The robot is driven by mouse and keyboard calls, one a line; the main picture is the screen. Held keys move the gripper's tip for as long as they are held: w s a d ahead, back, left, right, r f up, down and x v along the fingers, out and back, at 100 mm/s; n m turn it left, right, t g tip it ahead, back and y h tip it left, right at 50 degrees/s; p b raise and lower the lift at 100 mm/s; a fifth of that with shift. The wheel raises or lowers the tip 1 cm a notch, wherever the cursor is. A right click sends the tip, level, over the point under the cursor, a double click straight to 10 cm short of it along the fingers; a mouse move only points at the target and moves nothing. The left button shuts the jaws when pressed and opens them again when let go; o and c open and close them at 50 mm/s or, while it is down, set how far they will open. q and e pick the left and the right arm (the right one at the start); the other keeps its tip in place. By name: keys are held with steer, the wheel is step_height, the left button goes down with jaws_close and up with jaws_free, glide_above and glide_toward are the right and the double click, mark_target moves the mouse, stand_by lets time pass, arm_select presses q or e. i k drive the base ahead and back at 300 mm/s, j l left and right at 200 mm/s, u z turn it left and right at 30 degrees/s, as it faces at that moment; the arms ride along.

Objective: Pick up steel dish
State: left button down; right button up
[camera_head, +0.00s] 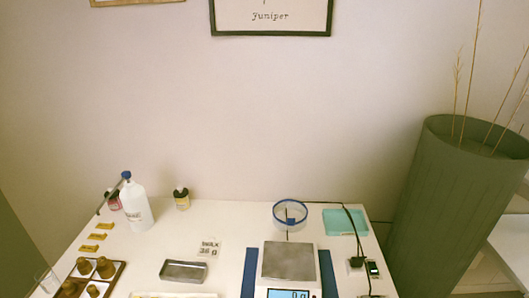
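A small rectangular steel dish (184,271) lies on the white table, left of the middle, near the bottom of the head view. It looks empty and has a raised rim. It stands apart from the things around it. Neither of my grippers shows in this view.
A digital scale (289,261) on a blue mat (249,272) stands right of the dish. A card reading "36 g" (209,248) stands behind the dish. A wooden tray (117,277) with brown caps, a white bottle (135,207), a blue-rimmed glass bowl (290,213) and cables (354,232) surround it.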

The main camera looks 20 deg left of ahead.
mark_target(180, 270)
steer(key=u, duration=1.25)
